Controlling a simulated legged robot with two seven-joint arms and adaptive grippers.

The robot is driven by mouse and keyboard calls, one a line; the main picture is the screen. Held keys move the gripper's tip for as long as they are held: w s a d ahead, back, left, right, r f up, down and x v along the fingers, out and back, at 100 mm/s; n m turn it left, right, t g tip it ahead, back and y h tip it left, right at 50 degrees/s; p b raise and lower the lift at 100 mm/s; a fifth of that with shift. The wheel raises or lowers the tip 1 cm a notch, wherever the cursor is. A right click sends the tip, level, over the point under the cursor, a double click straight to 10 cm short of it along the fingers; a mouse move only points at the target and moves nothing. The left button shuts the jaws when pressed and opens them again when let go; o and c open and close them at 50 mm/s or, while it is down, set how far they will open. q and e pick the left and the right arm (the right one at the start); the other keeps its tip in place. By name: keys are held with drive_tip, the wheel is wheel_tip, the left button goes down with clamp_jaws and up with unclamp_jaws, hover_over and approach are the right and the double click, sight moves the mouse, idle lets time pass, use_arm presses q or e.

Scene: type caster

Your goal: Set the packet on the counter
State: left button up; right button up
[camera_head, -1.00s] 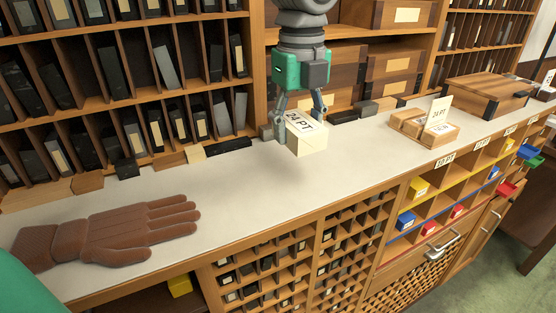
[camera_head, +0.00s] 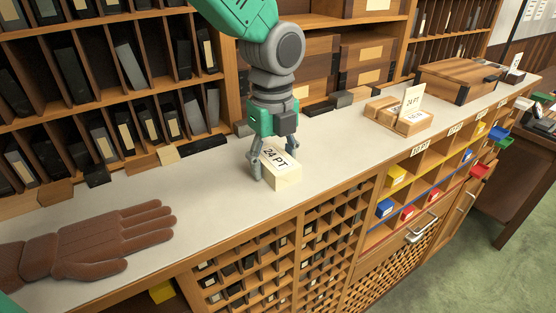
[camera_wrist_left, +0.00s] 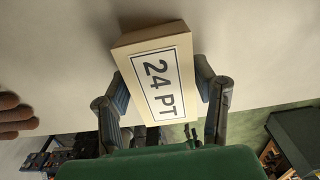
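The packet (camera_head: 284,173) is a small cream block with a white "24 PT" label on top. In the head view it is at the counter (camera_head: 205,203) surface, near the middle; I cannot tell whether its underside fully touches. My left gripper (camera_head: 273,162) points down with one finger on each side of the packet, shut on it. In the left wrist view the packet (camera_wrist_left: 160,82) sits tilted between the fingertips, its label facing the camera. My right gripper is not in view.
A brown glove (camera_head: 95,243) lies on the counter at the left. Shelves of dark cases (camera_head: 128,75) rise behind. The counter around the packet is clear.

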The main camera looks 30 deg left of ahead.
sight(267, 156)
use_arm(q)
drive_tip(key=shift+o, duration=0.5)
drive_tip(key=shift+s+a, duration=0.25)
drive_tip(key=shift+a, duration=0.4)
drive_tip(key=shift+w+d, duration=0.15)
drive_tip(key=shift+d, duration=0.5)
drive_tip(key=shift+d+r, duration=0.15)
drive_tip(key=shift+d, duration=0.1)
drive_tip(key=shift+d+r, duration=0.15)
drive_tip(key=shift+r, duration=0.2)
wheel_tip(267, 156, up, 11)
drive_tip(key=b, duration=0.1)
drive_tip(key=shift+r, duration=0.15)
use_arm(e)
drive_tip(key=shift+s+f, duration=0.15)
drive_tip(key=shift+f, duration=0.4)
